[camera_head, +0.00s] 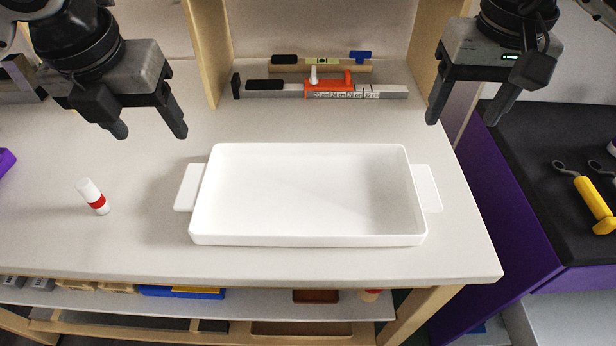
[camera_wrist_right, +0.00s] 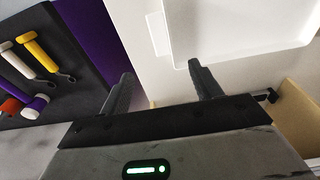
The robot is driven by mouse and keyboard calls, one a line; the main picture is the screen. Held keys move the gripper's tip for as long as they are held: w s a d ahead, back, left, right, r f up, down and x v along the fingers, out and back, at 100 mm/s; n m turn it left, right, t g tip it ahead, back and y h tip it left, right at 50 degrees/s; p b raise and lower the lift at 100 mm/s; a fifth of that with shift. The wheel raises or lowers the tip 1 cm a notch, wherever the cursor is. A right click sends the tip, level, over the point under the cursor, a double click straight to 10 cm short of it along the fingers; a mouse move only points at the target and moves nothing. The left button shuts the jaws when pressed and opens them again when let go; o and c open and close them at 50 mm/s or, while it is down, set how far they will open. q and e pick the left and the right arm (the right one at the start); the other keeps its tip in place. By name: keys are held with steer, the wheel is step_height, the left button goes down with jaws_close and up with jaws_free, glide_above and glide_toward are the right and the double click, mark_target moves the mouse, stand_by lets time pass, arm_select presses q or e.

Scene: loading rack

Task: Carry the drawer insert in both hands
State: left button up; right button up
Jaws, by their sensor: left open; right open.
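The drawer insert (camera_head: 308,240) is a white, empty, shallow tray with a flat tab handle on each short side. It rests on the light worktop. Its left handle (camera_head: 187,188) and right handle (camera_head: 428,188) both stick out clear. My left gripper (camera_head: 152,133) is open and empty, up and to the left of the insert. My right gripper (camera_head: 461,121) is open and empty, up and to the right of it. In the right wrist view, the right gripper (camera_wrist_right: 160,82) shows its two fingers apart, with the insert (camera_wrist_right: 240,45) and its handle (camera_wrist_right: 158,35) beyond them.
Levels and an orange tool (camera_head: 330,88) lie at the back between wooden posts. A purple cabinet (camera_head: 505,200) with a dark top holding yellow-handled tools (camera_head: 592,200) stands at right.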

arm_select(q)
glide_toward(192, 184)
steer(key=x, duration=0.8)
steer(key=shift+f, duration=0.2)
arm_select(e)
glide_toward(425, 185)
steer(key=f, duration=0.5)
steer(key=w+f, duration=0.1)
steer(key=f, duration=0.2)
steer(key=shift+f, duration=0.15)
arm_select(q)
steer(key=shift+r, duration=0.1)
steer(key=c, duration=1.4)
arm_select(e)
steer(key=c, duration=1.4)
